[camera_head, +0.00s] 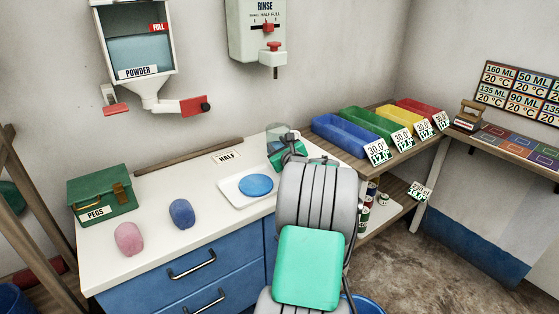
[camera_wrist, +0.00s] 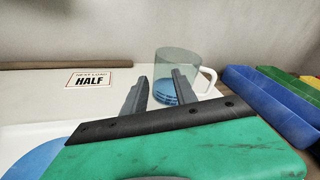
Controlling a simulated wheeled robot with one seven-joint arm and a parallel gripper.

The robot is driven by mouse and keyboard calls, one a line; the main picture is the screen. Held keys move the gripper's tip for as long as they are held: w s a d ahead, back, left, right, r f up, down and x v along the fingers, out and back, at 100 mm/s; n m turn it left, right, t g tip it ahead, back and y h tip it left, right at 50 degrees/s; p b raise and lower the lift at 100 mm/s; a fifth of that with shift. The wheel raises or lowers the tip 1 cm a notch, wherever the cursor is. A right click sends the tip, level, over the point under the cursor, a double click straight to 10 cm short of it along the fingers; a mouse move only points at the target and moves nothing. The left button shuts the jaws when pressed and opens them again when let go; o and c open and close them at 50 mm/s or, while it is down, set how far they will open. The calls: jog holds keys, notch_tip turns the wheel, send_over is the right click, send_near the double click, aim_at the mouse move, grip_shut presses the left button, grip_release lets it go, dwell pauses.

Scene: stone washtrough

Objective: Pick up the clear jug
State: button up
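The clear jug (camera_wrist: 172,62) stands upright on the white counter, with a white handle (camera_wrist: 208,80) on its right and blue at its bottom. In the head view the jug (camera_head: 279,131) shows only partly, behind my arm. My gripper (camera_wrist: 160,75) is open and empty, its two grey fingers apart and pointing toward the jug. The right finger overlaps the jug in the wrist view; the left finger is just left of it. The jug sits right of the middle between the fingers. I cannot tell whether they touch it.
A white tray (camera_head: 229,188) with a blue disc (camera_head: 256,185) lies beside my arm. A HALF card (camera_head: 227,157) lies behind. A blue bin (camera_head: 342,133) stands right. A green PEGS box (camera_head: 103,195) and pink (camera_head: 129,239) and blue (camera_head: 182,213) lumps are left.

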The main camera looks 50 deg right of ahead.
aim_at(299, 136)
jog(key=s+d+m+h, duration=0.1)
jog(key=d, duration=0.1)
jog(key=s+d+f+m, duration=0.1)
jog(key=s+d+m, duration=0.1)
jog(key=d, duration=0.1)
jog(key=s+d+f+m+h+b, duration=0.1)
jog(key=s+d+m, duration=0.1)
jog(key=shift+d+h, duration=0.15)
jog(key=shift+h, duration=0.15)
jog(key=shift+m, duration=0.3)
jog(key=x, duration=0.7)
jog(key=shift+d, duration=0.6)
grip_shut()
jog(key=shift+r, duration=0.1)
